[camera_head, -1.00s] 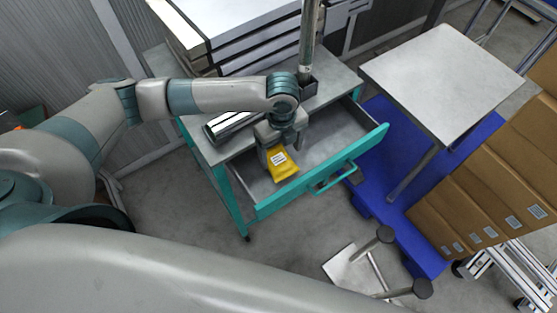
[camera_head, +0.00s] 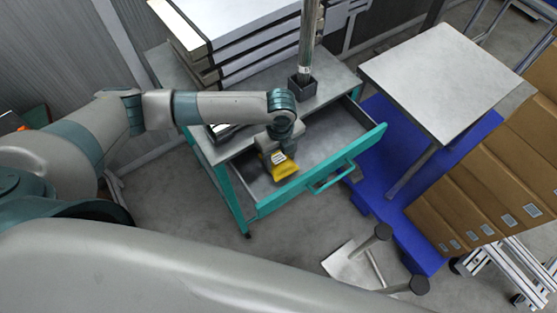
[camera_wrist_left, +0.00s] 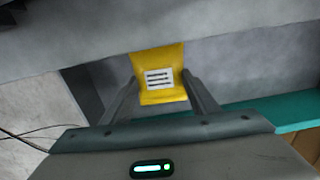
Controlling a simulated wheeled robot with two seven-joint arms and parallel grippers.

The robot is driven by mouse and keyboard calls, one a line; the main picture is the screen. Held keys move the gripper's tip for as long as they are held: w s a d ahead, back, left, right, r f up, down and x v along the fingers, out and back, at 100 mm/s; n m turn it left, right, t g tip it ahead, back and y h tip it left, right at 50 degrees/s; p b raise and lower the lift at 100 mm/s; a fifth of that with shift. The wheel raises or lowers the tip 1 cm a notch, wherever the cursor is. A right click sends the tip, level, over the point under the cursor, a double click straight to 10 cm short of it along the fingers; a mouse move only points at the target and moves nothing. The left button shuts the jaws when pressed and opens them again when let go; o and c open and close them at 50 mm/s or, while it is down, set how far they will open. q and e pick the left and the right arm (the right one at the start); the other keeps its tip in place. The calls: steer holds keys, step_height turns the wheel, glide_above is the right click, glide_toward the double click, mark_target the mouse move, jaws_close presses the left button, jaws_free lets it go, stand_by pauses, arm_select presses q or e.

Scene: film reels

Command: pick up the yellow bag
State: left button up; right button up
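The yellow bag (camera_head: 284,168) with a white printed label is in the open drawer of the teal cabinet, tilted in the head view. My left gripper (camera_head: 279,153) reaches down over it from above. In the left wrist view, the bag (camera_wrist_left: 158,62) sits between the two fingertips of the left gripper (camera_wrist_left: 160,78), which meet its two sides. The gripper looks shut on the bag. The head view does not show clearly whether the bag touches the drawer floor. My right gripper is not in view.
The teal drawer front (camera_head: 335,170) and its walls enclose the bag. A stack of white-topped slabs (camera_head: 240,35) and a metal pole (camera_head: 308,40) stand on the cabinet. A grey-topped table (camera_head: 440,80), a blue platform (camera_head: 380,195) and brown boxes (camera_head: 490,195) are to the right.

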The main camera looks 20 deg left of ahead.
mark_target(280, 160)
arm_select(q)
steer(key=c, duration=0.3)
steer(key=shift+r, duration=0.1)
steer(key=shift+w+r, duration=0.1)
steer(key=shift+r, duration=0.45)
steer(key=shift+r+b, duration=2.3)
steer(key=shift+r, duration=6.05)
